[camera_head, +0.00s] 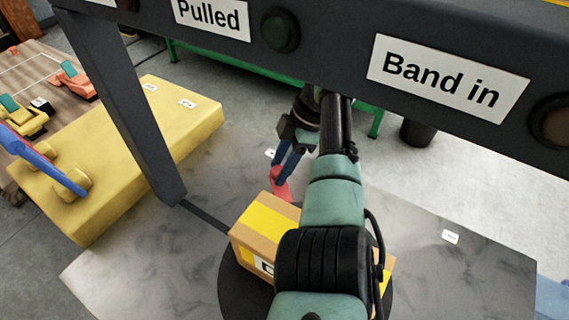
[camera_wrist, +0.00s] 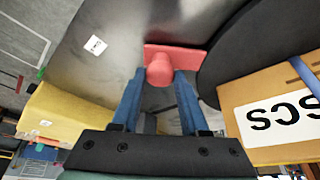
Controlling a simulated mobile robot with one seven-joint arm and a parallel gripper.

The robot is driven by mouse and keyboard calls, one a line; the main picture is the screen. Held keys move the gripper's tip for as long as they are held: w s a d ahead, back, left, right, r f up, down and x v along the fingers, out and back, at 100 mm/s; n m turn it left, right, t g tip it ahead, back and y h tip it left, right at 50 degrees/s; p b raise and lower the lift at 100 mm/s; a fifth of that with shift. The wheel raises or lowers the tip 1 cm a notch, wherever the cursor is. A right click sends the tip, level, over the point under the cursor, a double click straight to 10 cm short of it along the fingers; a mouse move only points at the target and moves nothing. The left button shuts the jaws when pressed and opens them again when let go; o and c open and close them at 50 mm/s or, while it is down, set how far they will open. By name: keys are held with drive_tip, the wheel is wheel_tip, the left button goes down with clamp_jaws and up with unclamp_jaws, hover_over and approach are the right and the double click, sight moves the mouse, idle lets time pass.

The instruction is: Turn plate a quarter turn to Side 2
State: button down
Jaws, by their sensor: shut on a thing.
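The plate is a dark round disc (camera_head: 237,290) on the grey metal table, partly hidden by the box and my arm; its edge also shows in the wrist view (camera_wrist: 238,45). A red tab with a rounded knob (camera_head: 281,190) is at the plate's edge; in the wrist view the knob (camera_wrist: 160,72) sits between my blue fingers. My gripper (camera_head: 283,172) is shut on this red knob. A cardboard box (camera_head: 262,213) with yellow bands rests on the plate. Its white label (camera_wrist: 280,118) appears upside down in the wrist view. I cannot read which side is in place.
A dark frame (camera_head: 320,45) crosses above the table, with signs "Pulled" (camera_head: 212,16) and "Band in" (camera_head: 447,78) and lamps; its post (camera_head: 135,120) stands left. A yellow block (camera_head: 165,115) with a blue lever (camera_head: 40,160) lies left. The table's right side is clear.

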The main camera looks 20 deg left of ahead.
drive_tip(key=shift+s+a, duration=0.1)
drive_tip(key=shift+a, duration=0.1)
drive_tip(key=shift+c, duration=2.1)
unclamp_jaws()
drive_tip(key=v, duration=1.3)
drive_tip(key=shift+p, duration=0.3)
drive_tip(key=shift+d+f, duration=0.1)
